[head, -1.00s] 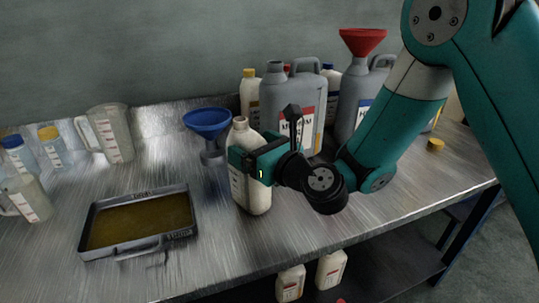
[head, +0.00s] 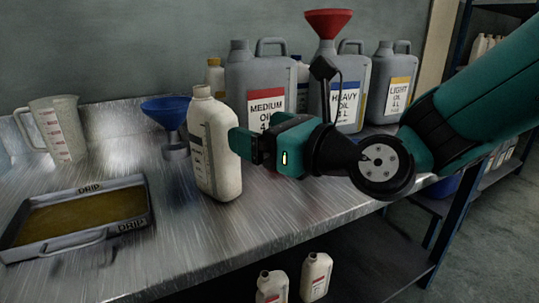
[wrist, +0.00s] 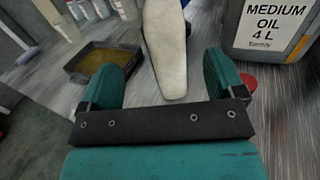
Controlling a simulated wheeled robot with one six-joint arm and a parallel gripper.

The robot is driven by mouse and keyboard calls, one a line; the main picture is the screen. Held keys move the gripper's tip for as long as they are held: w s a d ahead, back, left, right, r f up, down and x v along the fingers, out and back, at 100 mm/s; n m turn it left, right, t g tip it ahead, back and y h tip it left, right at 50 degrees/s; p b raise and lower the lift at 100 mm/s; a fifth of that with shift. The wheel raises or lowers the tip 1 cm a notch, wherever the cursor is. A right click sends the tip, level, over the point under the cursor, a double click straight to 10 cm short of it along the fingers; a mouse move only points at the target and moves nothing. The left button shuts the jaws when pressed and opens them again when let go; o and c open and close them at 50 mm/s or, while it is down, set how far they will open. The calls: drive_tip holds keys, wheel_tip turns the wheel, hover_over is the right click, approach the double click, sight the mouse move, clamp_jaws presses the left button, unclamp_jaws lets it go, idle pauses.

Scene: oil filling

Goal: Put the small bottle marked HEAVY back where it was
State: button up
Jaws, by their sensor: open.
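A small off-white bottle (head: 217,160) with no cap stands upright near the bench's front edge. Its label faces left and cannot be read, so I cannot tell if it is marked HEAVY. It also shows in the wrist view (wrist: 165,45), ahead of and between my fingers. My gripper (head: 243,145) is open at the bottle's right side; in the wrist view (wrist: 168,72) its two teal fingers are apart with nothing between their pads. The large grey HEAVY OIL jug (head: 345,105) stands behind, near a red funnel (head: 333,22).
The MEDIUM OIL jug (head: 268,75) and LIGHT OIL jug (head: 392,80) stand at the back. A blue funnel (head: 168,112), a measuring jug (head: 62,130) and a drip tray (head: 85,208) are left. Two small bottles (head: 272,287) (head: 316,277) are below the bench. Bench front right is clear.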

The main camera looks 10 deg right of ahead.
drive_tip(key=shift+s+d+b, duration=0.3)
drive_tip(key=shift+d+b, duration=0.15)
drive_tip(key=shift+b, duration=0.1)
drive_tip(key=s+d+f+n+g+h, duration=0.2)
drive_tip(key=s+f+n+g, duration=0.2)
drive_tip(key=n, duration=0.7)
drive_tip(key=s+d+f+n+g+h, duration=0.2)
drive_tip(key=s+f+n+g, duration=0.2)
drive_tip(key=s+n, duration=0.4)
drive_tip(key=s+d+f+n+g+h, duration=0.2)
drive_tip(key=s+n+g, duration=0.4)
drive_tip(key=n, duration=1)
drive_tip(key=shift+d+f+h, duration=0.2)
drive_tip(key=shift+f+h, duration=0.4)
drive_tip(key=shift+f, duration=0.35)
drive_tip(key=shift+c, duration=0.4)
